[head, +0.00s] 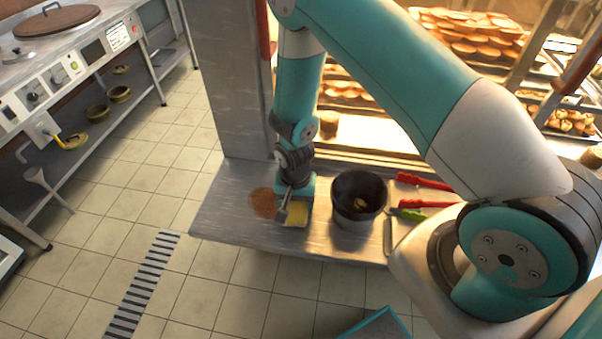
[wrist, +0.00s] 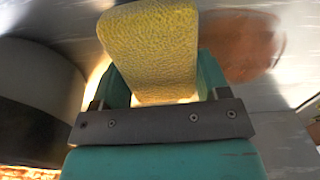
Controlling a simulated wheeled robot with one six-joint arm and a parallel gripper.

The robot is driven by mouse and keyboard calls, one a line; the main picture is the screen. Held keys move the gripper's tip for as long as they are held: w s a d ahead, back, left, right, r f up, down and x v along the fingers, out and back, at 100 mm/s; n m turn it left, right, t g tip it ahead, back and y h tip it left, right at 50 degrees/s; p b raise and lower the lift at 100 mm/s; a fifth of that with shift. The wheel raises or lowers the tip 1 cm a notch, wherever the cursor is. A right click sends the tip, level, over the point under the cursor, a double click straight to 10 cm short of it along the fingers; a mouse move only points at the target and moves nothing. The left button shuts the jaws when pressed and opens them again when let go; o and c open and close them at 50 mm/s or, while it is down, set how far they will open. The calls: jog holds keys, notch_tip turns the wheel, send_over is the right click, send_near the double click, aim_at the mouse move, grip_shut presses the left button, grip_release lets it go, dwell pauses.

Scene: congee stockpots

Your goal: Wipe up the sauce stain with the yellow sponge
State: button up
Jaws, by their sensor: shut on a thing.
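The yellow sponge (wrist: 155,50) is between the jaws of my gripper (wrist: 155,92) in the wrist view, and the jaws are shut on it. In the head view the sponge (head: 296,214) shows below my gripper (head: 296,203), low over the steel counter; I cannot tell whether it touches the surface. The brown-red sauce stain (head: 264,202) lies on the counter just left of the gripper. In the wrist view the stain (wrist: 240,48) shows to the right of the sponge, apart from it.
A dark pot (head: 358,200) stands on the steel counter (head: 222,212) close to the right of my gripper. Red-handled (head: 425,182) and green-handled (head: 407,214) tools lie further right. A steel pillar (head: 235,80) rises behind the stain. The counter's left end is clear.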

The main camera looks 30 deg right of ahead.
jog(key=shift+r+p, duration=2.4)
jog(key=shift+r, duration=1.35)
